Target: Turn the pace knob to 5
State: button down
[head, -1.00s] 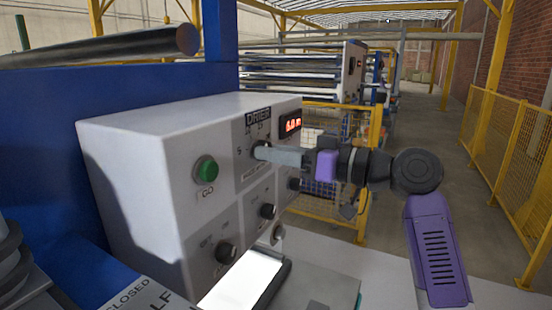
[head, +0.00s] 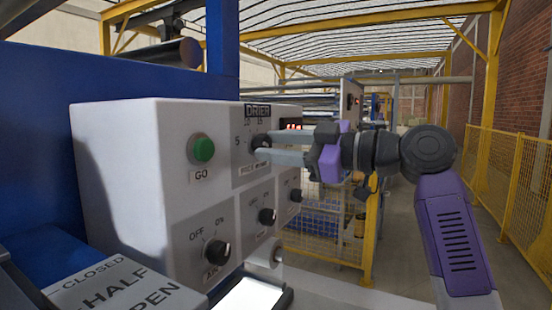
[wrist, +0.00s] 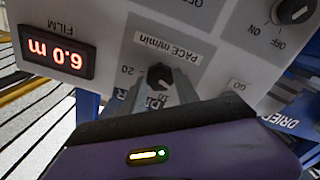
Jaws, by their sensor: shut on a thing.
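The black pace knob (head: 261,142) is on the upper panel of the white drier box, under the DRIER label. The 5 mark is to its left and further marks are above it. It also shows in the wrist view (wrist: 159,76), beside the "PACE m/min" label (wrist: 168,48) and a 20 mark. My gripper (head: 266,145) is shut on the knob, with one grey finger above it and one below in the head view. In the wrist view its fingertips (wrist: 158,86) lie on either side of the knob. I cannot read where the knob's pointer stands.
A green GO button (head: 203,150) sits left of the knob. Several other black knobs, such as the OFF/ON one (head: 217,251), are below. A red display (wrist: 57,52) reads 6.0 m. A yellow fence (head: 340,220) stands behind; open floor lies to the right.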

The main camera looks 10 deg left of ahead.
jog(key=shift+n, duration=0.5)
jog(key=c, duration=0.9)
grip_release()
jog(key=shift+d, duration=0.1)
jog(key=b+v, duration=0.1)
jog(key=v, duration=0.6)
jog(key=shift+s+d, duration=0.15)
jog(key=shift+d, duration=0.15)
